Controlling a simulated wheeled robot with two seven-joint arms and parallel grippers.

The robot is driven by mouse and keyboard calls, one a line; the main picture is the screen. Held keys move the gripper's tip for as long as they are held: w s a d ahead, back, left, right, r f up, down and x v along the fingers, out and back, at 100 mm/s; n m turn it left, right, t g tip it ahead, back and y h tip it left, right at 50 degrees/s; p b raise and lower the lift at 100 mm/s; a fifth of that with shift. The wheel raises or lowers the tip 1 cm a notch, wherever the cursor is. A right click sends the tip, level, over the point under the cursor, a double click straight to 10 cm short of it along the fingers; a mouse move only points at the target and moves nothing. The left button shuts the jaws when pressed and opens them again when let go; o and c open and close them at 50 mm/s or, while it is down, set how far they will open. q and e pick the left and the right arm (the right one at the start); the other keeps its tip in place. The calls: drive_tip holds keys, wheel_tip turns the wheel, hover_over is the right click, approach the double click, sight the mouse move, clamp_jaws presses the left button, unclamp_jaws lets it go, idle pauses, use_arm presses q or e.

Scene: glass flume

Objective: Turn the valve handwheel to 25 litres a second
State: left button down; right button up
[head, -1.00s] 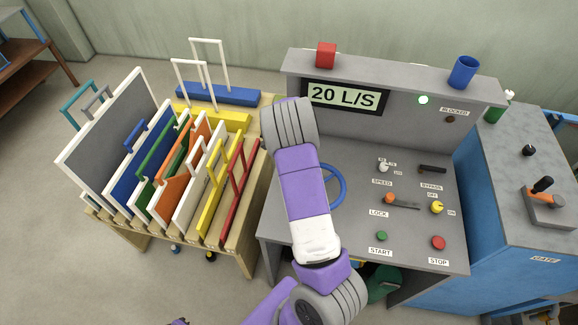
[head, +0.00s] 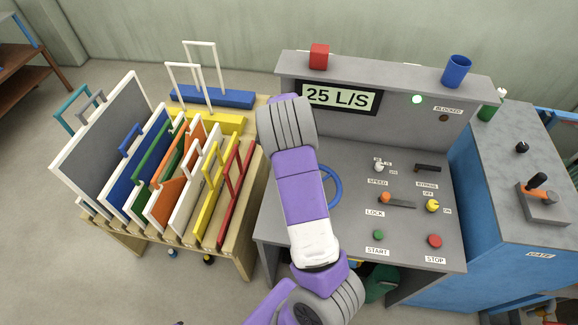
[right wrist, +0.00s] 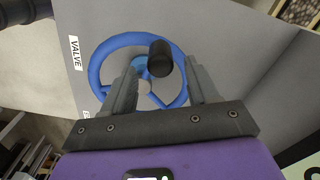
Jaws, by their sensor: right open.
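The blue valve handwheel (head: 336,184) is on the grey console panel, mostly hidden behind my right arm in the head view. In the right wrist view the handwheel (right wrist: 98,68) shows as a ring beside the VALVE label, with a black knob (right wrist: 160,54) on it. My right gripper (right wrist: 162,68) is open over the wheel, its fingers apart on either side of the knob. I cannot tell whether a finger touches it. The display (head: 340,97) reads 25 L/S. My left gripper is not in view.
The panel has a speed knob (head: 379,167), an orange lock lever (head: 386,198), and start (head: 378,235) and stop (head: 434,241) buttons. A red block (head: 319,56) and a blue cup (head: 457,71) stand on the console top. A rack of coloured boards (head: 150,170) is at left.

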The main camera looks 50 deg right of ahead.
wheel_tip(320, 180, up, 4)
drive_tip(key=shift+r, duration=0.2)
